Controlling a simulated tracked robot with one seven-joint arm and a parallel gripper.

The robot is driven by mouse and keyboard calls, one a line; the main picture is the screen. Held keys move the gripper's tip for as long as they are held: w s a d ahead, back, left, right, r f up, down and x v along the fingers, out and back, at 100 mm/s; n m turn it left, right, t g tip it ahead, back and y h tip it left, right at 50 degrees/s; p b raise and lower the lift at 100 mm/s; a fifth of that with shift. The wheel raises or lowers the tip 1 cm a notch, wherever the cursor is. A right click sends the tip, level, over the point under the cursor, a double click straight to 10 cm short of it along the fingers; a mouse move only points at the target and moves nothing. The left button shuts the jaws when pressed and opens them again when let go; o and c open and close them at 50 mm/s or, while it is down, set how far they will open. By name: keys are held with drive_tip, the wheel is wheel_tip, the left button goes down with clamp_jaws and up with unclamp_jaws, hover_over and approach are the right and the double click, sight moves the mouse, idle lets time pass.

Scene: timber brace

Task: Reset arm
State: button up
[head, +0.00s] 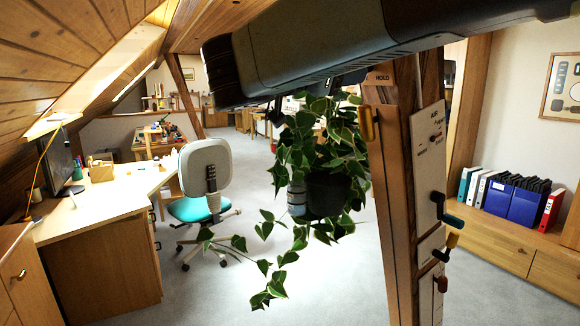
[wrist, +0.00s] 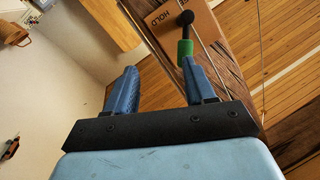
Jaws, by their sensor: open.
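My gripper (wrist: 160,68) shows in the wrist view with its two blue fingers wide apart and nothing between them. A lever with a black ball end and a green sleeve (wrist: 185,48) is just beyond the right fingertip; I cannot tell whether they touch. It stands by a brown plate marked HOLD (wrist: 180,22) on the timber. In the head view my arm crosses the top and the gripper cannot be made out.
A trailing plant (head: 318,135) in a dark pot (head: 326,194) hangs left of the post, below my arm. A desk (head: 95,205) and an office chair (head: 208,165) stand left. Binders (head: 508,197) sit on a low cabinet (head: 500,245) at right. Grey floor between is clear.

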drive_tip(key=s+d+f+n+g+y, duration=0.4)
drive_tip(key=d+f+n+g, duration=0.2)
drive_tip(key=d+f, duration=0.65)
drive_tip(key=s+f+n+y, duration=0.4)
drive_tip(key=f+y, duration=0.1)
drive_tip(key=f, duration=0.2)
drive_tip(key=s+d+f+n+y, duration=0.1)
drive_tip(key=s+f+n+y, duration=0.3)
drive_tip(key=f, duration=0.3)
drive_tip(key=shift+f+g+y, duration=0.3)
drive_tip(key=shift+g+y, duration=0.1)
drive_tip(key=shift+y, duration=0.2)
drive_tip(key=shift+d, duration=0.1)
drive_tip(key=shift+c, duration=0.2)
drive_tip(key=shift+c, duration=0.8)
